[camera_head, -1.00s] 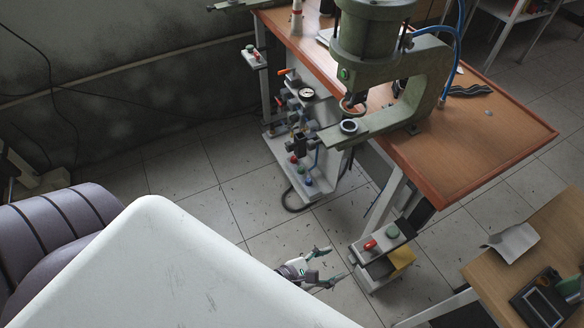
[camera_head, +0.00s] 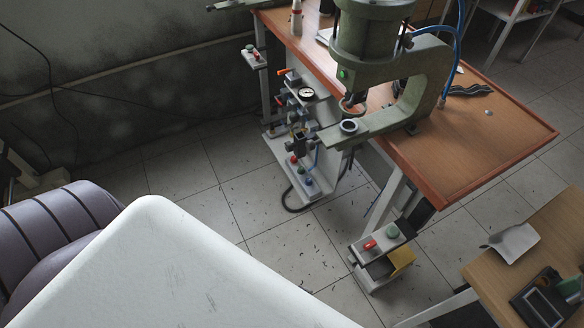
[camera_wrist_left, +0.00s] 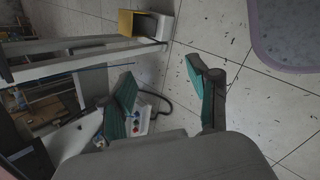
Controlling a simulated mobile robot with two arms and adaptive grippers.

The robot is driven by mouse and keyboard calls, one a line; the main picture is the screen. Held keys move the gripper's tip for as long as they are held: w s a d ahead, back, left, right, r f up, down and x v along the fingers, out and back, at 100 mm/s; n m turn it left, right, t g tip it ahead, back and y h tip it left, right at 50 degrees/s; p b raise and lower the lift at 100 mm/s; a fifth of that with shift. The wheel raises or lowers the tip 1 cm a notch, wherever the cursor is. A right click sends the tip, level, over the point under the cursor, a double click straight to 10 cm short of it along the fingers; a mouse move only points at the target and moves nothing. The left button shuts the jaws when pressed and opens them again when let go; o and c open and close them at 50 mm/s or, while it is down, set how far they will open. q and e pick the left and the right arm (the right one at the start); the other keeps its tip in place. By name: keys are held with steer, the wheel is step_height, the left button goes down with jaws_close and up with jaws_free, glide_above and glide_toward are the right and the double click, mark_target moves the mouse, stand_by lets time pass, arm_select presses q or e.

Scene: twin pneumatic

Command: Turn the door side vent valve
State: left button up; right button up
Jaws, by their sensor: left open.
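A white pneumatic panel (camera_head: 319,104) stands under the table's left edge in the head view. It carries a round gauge (camera_head: 306,93), an orange lever handle (camera_head: 287,72) and several dark fittings. Red, green and blue knobs sit at its foot. I cannot tell which fitting is the door side vent valve. My left gripper (camera_wrist_left: 160,70) shows in the left wrist view, its teal-padded fingers apart and nothing between them. The panel's coloured knobs (camera_wrist_left: 137,122) show beyond the fingers there, apart from them. The left gripper is hidden in the head view. My right gripper is not in view.
A green press (camera_head: 385,70) stands on the wooden table (camera_head: 480,140). Two button boxes, one at the left (camera_head: 254,58) and one at the front (camera_head: 380,248), flank it. A smaller table (camera_head: 545,225) is at the lower right. Tiled floor between is clear.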

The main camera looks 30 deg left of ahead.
arm_select(q)
steer(key=s+f+m, duration=0.1)
steer(key=s+a+f+m+g, duration=0.1)
steer(key=f, duration=0.1)
steer(key=shift+s+a+f+m+y, duration=0.1)
steer(key=shift+s+m+y, duration=0.05)
steer(key=shift+m+y, duration=0.25)
steer(key=s+a+f+m+g+y, duration=0.1)
steer(key=s+a+f+m+g, duration=0.1)
steer(key=s+a+f+m, duration=0.3)
steer(key=s+a+f+m+g+y, duration=0.2)
steer(key=s+a+f+m, duration=0.4)
steer(key=s+m, duration=0.5)
steer(key=shift+f+m+g, duration=0.3)
steer(key=shift+f+m, duration=0.2)
steer(key=shift+f, duration=0.15)
stand_by(4.8)
